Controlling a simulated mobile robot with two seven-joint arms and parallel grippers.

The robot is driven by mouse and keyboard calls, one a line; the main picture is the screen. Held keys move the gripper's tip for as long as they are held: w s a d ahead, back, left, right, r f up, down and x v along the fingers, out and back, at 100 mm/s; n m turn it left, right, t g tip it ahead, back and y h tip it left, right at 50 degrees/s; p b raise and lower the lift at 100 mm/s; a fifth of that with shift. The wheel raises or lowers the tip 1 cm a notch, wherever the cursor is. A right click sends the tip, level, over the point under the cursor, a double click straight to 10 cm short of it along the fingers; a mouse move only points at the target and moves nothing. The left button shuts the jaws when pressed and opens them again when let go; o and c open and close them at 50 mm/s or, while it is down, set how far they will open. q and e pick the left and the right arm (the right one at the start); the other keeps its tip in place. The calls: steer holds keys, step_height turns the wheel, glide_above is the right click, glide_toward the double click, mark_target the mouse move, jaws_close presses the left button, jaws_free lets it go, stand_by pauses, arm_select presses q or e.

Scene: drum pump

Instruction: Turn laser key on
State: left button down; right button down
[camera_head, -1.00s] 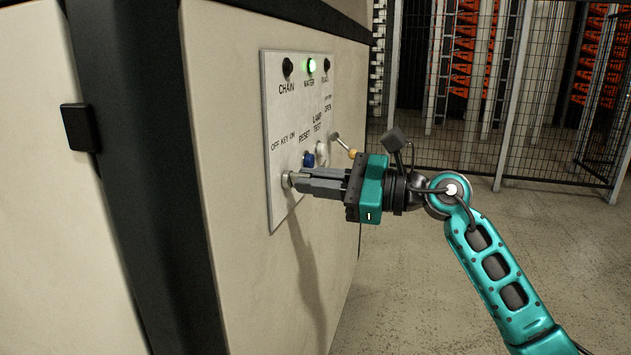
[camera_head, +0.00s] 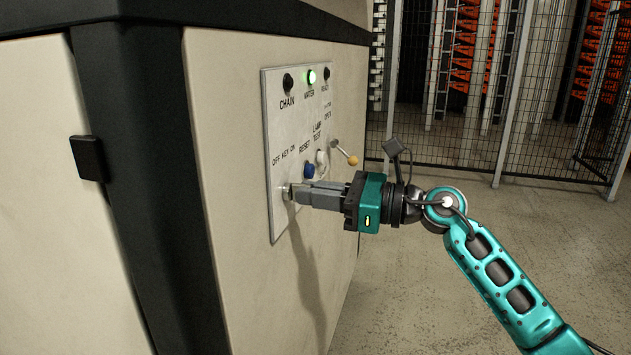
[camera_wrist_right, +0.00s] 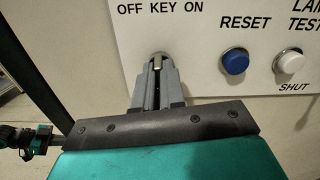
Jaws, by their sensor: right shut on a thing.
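The laser key switch (camera_head: 289,191) sits at the lower left of the white control panel (camera_head: 279,119), below the "OFF KEY ON" lettering. My right gripper (camera_head: 296,192) reaches it from the right, with its fingers closed around the key. In the right wrist view the key (camera_wrist_right: 158,62) shows as a small metal piece between the fingertips of my right gripper (camera_wrist_right: 157,70). The key looks roughly upright there, but the fingers hide most of it, so its exact setting is hard to read.
A blue reset button (camera_head: 309,170), a white lamp test button (camera_head: 321,158) and a lever with a yellow knob (camera_head: 352,160) are close to the right of the key. A green lamp (camera_head: 311,76) glows above. A wire fence (camera_head: 480,140) stands behind; the floor between is clear.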

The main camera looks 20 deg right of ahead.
steer(key=shift+w+d+m+p, duration=0.1)
steer(key=shift+m+p, duration=3.35)
steer(key=shift+m, duration=0.45)
steer(key=c, duration=1.2)
jaws_free()
steer(key=shift+b+v, duration=0.85)
steer(key=shift+v, duration=5.6)
